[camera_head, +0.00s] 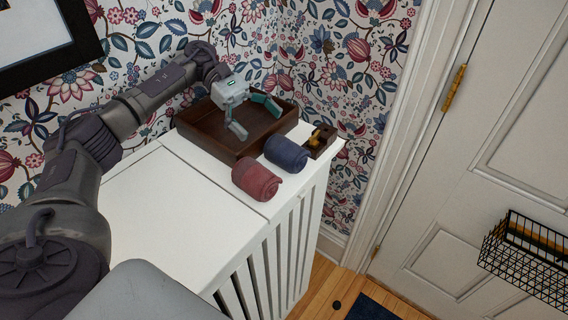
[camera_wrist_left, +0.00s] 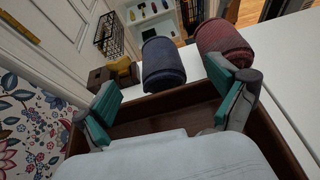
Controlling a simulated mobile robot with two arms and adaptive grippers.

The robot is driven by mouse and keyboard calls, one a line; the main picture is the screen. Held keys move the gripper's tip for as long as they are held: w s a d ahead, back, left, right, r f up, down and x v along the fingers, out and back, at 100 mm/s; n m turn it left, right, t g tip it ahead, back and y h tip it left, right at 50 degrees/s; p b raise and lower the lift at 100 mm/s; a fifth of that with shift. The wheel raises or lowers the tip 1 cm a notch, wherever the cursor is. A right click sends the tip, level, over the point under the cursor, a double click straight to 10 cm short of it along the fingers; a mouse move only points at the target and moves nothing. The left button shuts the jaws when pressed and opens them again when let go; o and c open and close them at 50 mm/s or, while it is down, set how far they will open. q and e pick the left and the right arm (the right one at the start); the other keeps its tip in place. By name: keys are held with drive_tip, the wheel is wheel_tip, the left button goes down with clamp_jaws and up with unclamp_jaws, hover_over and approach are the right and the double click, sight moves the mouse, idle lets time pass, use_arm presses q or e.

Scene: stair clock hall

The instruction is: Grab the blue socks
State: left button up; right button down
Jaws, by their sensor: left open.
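The blue socks (camera_head: 287,153) are a rolled dark blue bundle on the white cabinet top, just in front of the wooden tray. They also show in the left wrist view (camera_wrist_left: 162,62), beyond and between my fingertips. My left gripper (camera_head: 254,118) is open and empty, over the brown wooden tray (camera_head: 215,146). Its teal-padded fingers spread apart in the left wrist view (camera_wrist_left: 168,100), and they appear apart from the socks. My right gripper is not in view.
Rolled red socks (camera_head: 257,180) lie left of the blue ones, close beside them. A small dark wooden holder with a yellow item (camera_head: 318,141) stands to the right, near the cabinet edge. The cabinet top (camera_head: 165,205) is clear at left. A wire basket (camera_head: 525,258) hangs on the door.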

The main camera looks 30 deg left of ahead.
sight(282, 142)
use_arm(q)
drive_tip(key=p+x, duration=0.3)
drive_tip(key=x, duration=0.3)
drive_tip(key=shift+d, duration=0.2)
drive_tip(key=shift+d+f+p, duration=0.25)
drive_tip(key=shift+d+p, duration=0.05)
drive_tip(key=shift+d, duration=0.1)
drive_tip(key=shift+c, duration=1.3)
drive_tip(key=c, duration=1)
